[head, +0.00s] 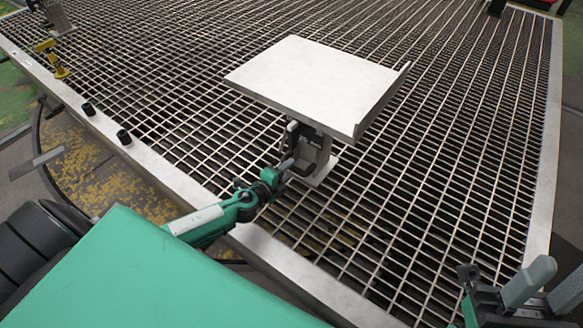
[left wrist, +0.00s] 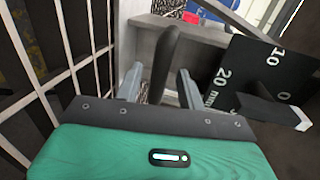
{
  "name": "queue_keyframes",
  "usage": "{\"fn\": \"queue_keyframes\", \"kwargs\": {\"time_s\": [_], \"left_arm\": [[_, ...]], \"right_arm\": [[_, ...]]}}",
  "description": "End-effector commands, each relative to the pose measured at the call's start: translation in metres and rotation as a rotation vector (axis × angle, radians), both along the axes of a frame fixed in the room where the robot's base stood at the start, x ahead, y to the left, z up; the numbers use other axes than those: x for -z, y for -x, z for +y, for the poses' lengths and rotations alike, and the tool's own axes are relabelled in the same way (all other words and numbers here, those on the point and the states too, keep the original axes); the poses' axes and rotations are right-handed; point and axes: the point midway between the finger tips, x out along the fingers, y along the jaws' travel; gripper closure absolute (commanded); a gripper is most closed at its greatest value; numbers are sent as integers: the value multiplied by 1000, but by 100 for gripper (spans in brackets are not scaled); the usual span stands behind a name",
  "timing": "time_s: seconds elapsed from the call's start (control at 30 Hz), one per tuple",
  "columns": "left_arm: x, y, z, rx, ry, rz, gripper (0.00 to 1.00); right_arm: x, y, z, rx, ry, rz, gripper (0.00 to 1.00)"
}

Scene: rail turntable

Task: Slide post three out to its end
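A post (head: 322,150) stands on the grating under a large white plate (head: 315,78) with a raised right edge. The post's label is too small to read, so I cannot confirm its number. My left gripper (head: 285,168) is at the near side of the post, below the plate. In the left wrist view a dark upright handle (left wrist: 166,62) stands between the open fingers of my left gripper (left wrist: 160,82), with gaps on both sides. A black scale plate (left wrist: 262,70) marked in mm is to its right. My right gripper (head: 551,279) is open and empty at the lower right.
The bar grating (head: 440,150) with a pale metal rim (head: 195,194) fills most of the head view. Two black knobs (head: 124,136) sit on the left rim. A yellow part (head: 56,62) is at the upper left. The grating right of the post is clear.

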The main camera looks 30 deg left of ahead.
Motion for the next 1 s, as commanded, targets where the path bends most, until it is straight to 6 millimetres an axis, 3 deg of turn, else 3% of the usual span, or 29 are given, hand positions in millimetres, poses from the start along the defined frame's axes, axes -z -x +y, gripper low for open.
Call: {"fn": "queue_keyframes", "kwargs": {"time_s": [0.2,0.6,0.63,0.83,1.0], "left_arm": [[4,-21,-3,0,1,-1,61],[6,-27,-4,0,1,0,61],[6,-27,-4,0,1,0,63],[6,-26,-4,0,1,0,100],[6,-26,-4,0,1,0,100]], "right_arm": [[-1,4,-2,4,-6,-33,64],[-6,4,-3,7,-7,-54,64],[-6,4,-3,7,-7,-53,64],[-4,4,-3,6,-7,-48,64],[-3,4,-3,7,-8,-43,64]]}}
